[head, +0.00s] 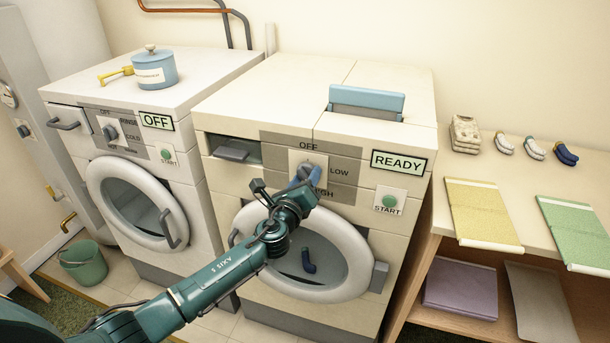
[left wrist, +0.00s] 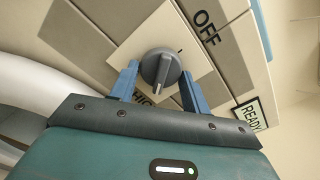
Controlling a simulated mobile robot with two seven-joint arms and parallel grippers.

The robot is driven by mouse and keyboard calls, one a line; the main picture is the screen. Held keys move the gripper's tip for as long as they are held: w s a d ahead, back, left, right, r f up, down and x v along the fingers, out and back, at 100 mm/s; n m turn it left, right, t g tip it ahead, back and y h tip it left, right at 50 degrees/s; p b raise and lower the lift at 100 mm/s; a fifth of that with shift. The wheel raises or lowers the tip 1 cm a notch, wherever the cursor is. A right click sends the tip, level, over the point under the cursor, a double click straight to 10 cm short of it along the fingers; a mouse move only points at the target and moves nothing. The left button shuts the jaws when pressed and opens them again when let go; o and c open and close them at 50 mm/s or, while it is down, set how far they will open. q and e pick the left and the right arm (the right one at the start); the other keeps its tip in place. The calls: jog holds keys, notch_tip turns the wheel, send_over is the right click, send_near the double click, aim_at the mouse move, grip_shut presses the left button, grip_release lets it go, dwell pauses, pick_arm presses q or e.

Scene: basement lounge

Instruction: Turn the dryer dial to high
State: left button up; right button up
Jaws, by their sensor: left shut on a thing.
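The dryer (head: 290,250) is the cream machine in the middle, with a READY display (head: 398,163). Its dial (left wrist: 160,68) is a grey knob on a pale square plate, labelled OFF, LOW and HIGH in the head view. My left gripper (head: 302,175) reaches up to the dial from below; its arm hides part of the door. In the left wrist view its two blue fingers (left wrist: 158,85) are shut on the dial, one on each side. The knob's raised bar points down in that view, away from OFF, with HIGH partly hidden below. My right gripper is not in view.
A washer (head: 150,170) with an OFF display stands left, with a blue pot (head: 154,69) on top. A START button (head: 388,199) is right of the dial. A green bucket (head: 83,263) stands on the floor.

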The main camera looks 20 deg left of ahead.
pick_arm(q)
jog(key=shift+a+m+p, duration=0.1)
jog(key=shift+m+p, duration=0.45)
jog(key=shift+m, duration=1.05)
jog(key=o, duration=1)
jog(key=shift+c, duration=0.2)
jog(key=s, duration=1.3)
jog(key=shift+a, duration=0.2)
jog(key=shift+s, duration=0.1)
